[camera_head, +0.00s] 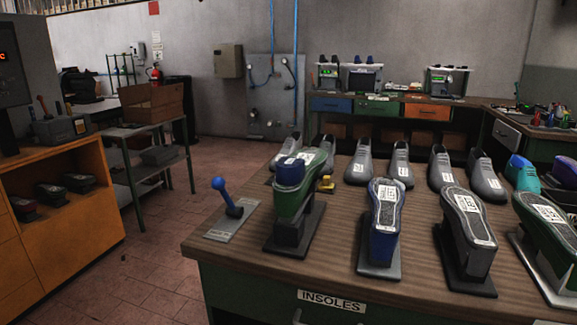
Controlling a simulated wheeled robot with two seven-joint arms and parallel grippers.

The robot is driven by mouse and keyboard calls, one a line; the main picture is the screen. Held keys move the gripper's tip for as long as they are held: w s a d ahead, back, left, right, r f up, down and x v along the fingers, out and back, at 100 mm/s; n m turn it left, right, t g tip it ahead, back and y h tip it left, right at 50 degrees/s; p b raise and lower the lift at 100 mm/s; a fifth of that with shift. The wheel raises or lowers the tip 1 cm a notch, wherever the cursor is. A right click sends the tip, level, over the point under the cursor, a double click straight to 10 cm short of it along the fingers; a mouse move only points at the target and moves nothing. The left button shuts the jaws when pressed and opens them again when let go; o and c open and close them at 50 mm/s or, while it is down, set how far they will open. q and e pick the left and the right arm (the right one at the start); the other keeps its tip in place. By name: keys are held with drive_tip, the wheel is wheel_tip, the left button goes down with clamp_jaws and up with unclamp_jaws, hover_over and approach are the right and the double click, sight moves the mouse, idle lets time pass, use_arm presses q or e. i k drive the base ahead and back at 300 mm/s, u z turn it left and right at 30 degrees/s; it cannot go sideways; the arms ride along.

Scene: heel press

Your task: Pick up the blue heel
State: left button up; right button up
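A dark blue block that looks like the blue heel (290,173) sits on top of the upturned end of a green shoe form (291,202). That form stands on a dark stand at the left part of the wooden table (335,238). Neither of my grippers shows in the head view, and nothing is seen touching the blue heel.
A blue-knobbed lever (228,196) rises from a metal plate left of the green form. A small yellow piece (326,184) lies just right of it. A blue shoe form (384,220) and others stand rightward. Grey shoes (362,164) line the back. Floor is open left.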

sight(290, 171)
drive_tip(key=z, duration=0.5)
drive_tip(key=k, duration=1.1)
drive_tip(key=u, duration=0.75)
drive_tip(key=i, duration=1.5)
drive_tip(key=z, duration=0.3)
